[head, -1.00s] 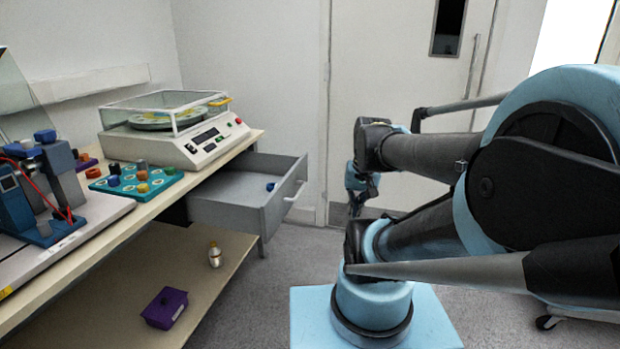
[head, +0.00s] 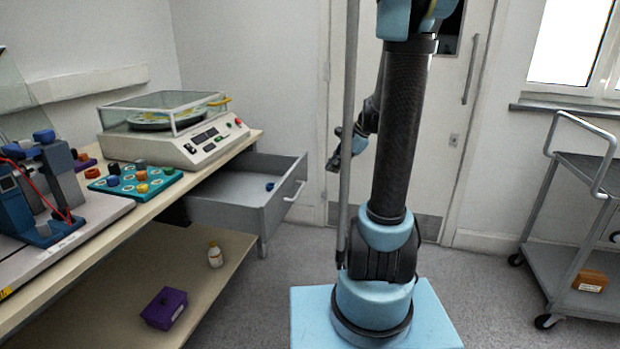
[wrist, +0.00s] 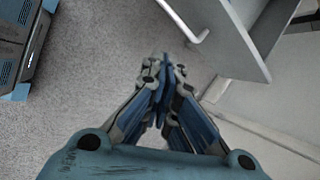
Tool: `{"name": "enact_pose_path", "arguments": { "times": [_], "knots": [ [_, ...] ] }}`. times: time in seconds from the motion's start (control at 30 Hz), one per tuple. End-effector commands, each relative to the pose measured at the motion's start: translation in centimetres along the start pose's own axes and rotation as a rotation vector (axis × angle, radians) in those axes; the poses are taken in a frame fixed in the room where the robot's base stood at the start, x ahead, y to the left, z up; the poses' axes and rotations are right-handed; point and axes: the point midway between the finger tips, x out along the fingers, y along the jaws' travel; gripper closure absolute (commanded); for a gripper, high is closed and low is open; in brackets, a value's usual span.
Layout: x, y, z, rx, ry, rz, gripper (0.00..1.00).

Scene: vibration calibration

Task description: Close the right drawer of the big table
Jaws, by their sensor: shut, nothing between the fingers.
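The right drawer (head: 236,212) of the big table (head: 120,238) is grey and stands pulled open below the right end of the tabletop. Its front carries a light bar handle (head: 295,192), and a small blue piece (head: 270,186) lies inside. In the wrist view the drawer front (wrist: 232,40) and its handle (wrist: 182,22) show at the top. My gripper (wrist: 160,66) is shut and empty, pointing toward the floor beside the drawer, apart from it.
A calibration machine (head: 175,132) and a teal tray of knobs (head: 134,181) stand on the tabletop. A purple box (head: 165,308) and a white bottle (head: 215,255) sit on the lower shelf. A grey cart (head: 570,250) stands at right. The floor by the drawer is clear.

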Motion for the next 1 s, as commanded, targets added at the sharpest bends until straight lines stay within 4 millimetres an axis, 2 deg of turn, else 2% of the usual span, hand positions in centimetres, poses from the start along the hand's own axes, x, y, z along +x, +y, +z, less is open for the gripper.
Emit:
{"name": "enact_pose_path", "arguments": {
  "times": [0.03, 0.2, 0.4, 0.7, 0.87, 1.0],
  "knots": [
    [0.3, -1.2, -0.8, 0.052, -0.018, -0.010, 1.00],
    [1.6, -4.7, -3.0, 0.246, -0.091, -0.037, 1.00],
    [3.1, -7.7, -5.7, 0.441, -0.171, -0.054, 1.00],
    [4.3, -9.5, -7.5, 0.572, -0.228, -0.059, 1.00],
    [5.6, -9.7, -7.3, 0.576, -0.231, -0.057, 1.00],
    [7.6, -9.9, -6.9, 0.574, -0.231, -0.057, 1.00]
  ]
}}
